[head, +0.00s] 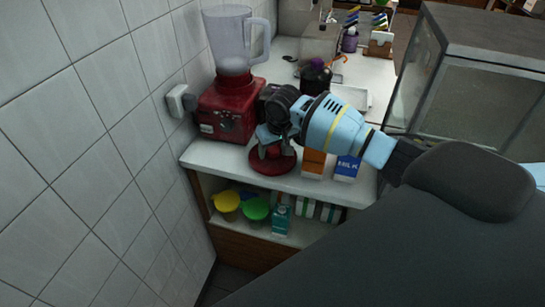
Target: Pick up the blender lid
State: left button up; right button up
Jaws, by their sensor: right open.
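The blender lid (283,163) is a dark red disc with a raised middle. It lies on the white counter near its front edge, in front of the blender. The blender has a red base (222,115) and a clear jar (228,40) with a handle, standing against the tiled wall. My right gripper (271,143) points down right over the lid, with its fingers at the raised middle. It is open. The gripper hides part of the lid, and I cannot tell whether the fingers touch it. My left gripper is not in view.
An orange carton (313,163) and a blue-and-white carton (347,168) stand just right of the lid. A dark bottle (316,75) is behind my right arm. A glass case (465,85) stands at right. The shelf below holds yellow (227,202) and green (255,210) containers.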

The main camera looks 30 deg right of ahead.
aim_at(273, 150)
jog(key=shift+c, duration=0.3)
jog(key=c, duration=1)
jog(key=shift+r, duration=0.1)
jog(key=shift+c, duration=0.2)
notch_tip(273, 150, up, 10)
jog(key=shift+p, duration=0.3)
